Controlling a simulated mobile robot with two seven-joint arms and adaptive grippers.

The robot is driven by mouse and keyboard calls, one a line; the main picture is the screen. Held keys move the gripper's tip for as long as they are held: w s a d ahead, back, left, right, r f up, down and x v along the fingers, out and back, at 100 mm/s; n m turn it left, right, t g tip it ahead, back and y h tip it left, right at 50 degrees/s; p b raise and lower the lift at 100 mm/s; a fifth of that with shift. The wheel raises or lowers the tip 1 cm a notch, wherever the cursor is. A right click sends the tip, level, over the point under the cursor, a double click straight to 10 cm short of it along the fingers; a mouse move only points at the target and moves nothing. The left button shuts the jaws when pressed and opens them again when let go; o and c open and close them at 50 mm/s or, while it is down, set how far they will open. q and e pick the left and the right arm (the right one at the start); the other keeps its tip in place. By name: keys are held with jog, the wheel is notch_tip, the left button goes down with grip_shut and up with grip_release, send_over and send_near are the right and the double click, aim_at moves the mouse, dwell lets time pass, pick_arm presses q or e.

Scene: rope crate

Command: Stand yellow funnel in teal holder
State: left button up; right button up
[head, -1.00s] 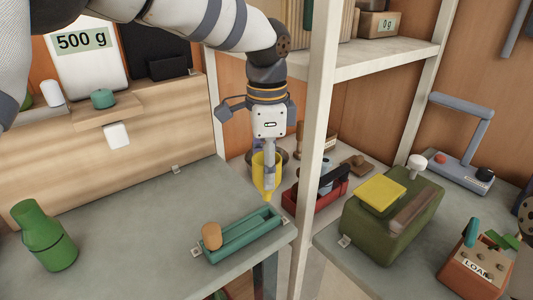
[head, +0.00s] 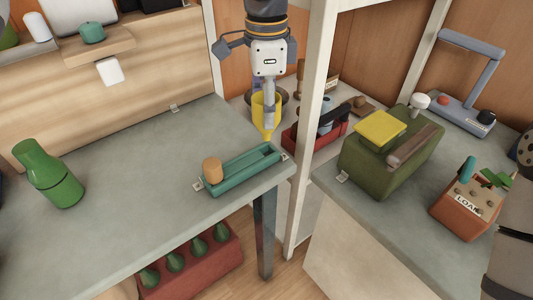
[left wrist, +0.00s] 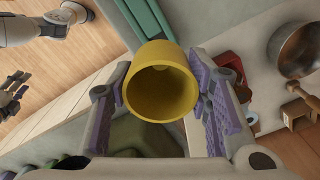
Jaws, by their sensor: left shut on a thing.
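The yellow funnel (head: 259,112) hangs upright, spout down, in my left gripper (head: 269,98). In the left wrist view its wide mouth (left wrist: 175,108) faces the camera, between the two purple-padded fingers of the left gripper (left wrist: 161,95). The teal holder (head: 232,176) is a long tray at the table's right corner. An orange-brown cylinder stands in its left end, and its right part looks empty. The spout tip appears just above or behind the holder's right end; I cannot tell whether they touch. Part of the holder shows in the left wrist view (left wrist: 143,18).
A white shelf post (head: 312,130) rises close right of the holder. A red tray (head: 318,138) and a metal bowl stand behind. A green bottle (head: 50,175) stands at left; the table between is clear. A green box (head: 385,160) sits on the right counter.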

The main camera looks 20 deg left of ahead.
pick_arm(q)
jog(key=shift+f, duration=1.45)
jog(key=shift+f, duration=1.6)
dwell(0.7)
jog(key=o, duration=1.4)
notch_tip(320, 180, up, 12)
